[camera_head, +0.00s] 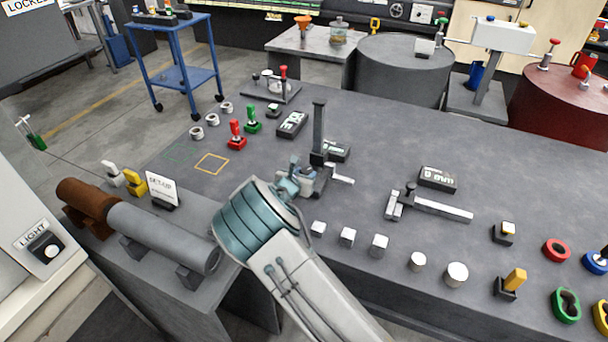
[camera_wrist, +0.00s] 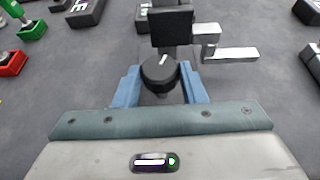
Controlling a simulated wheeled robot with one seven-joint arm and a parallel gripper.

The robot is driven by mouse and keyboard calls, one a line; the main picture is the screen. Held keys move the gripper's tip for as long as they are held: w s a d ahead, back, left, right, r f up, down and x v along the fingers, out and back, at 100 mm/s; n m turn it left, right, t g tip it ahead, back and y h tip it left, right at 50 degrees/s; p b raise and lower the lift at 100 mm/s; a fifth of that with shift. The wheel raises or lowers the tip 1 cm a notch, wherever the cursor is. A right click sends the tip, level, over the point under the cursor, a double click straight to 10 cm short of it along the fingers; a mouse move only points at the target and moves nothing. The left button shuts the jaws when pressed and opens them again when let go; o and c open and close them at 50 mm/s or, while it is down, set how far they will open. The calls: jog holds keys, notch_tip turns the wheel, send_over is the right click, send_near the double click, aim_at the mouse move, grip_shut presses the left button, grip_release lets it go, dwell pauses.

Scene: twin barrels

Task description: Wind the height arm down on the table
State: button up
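The height gauge stands upright on the dark table, with a dark column (camera_head: 319,128) in the head view. Its silver height arm (camera_head: 341,178) sticks out to the right, low by the column's foot, and also shows in the wrist view (camera_wrist: 230,54). A round black knob (camera_wrist: 160,72) with a white mark is in front of the column. My gripper (camera_head: 288,184) is at the gauge. In the wrist view its blue fingers (camera_wrist: 160,85) stand on either side of the knob. I cannot tell whether they touch it.
A silver caliper-like tool (camera_head: 432,207) and a display box (camera_head: 437,179) lie to the right. Several pale blocks (camera_head: 347,237) line the near side. Red (camera_head: 237,136) and green (camera_head: 253,120) clamps stand to the left. A display box (camera_head: 337,151) is close behind the gauge.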

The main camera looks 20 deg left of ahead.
jog(key=shift+f+n+y+b, duration=0.3)
jog(key=shift+y+b, duration=0.1)
jog(key=shift+b, duration=1.35)
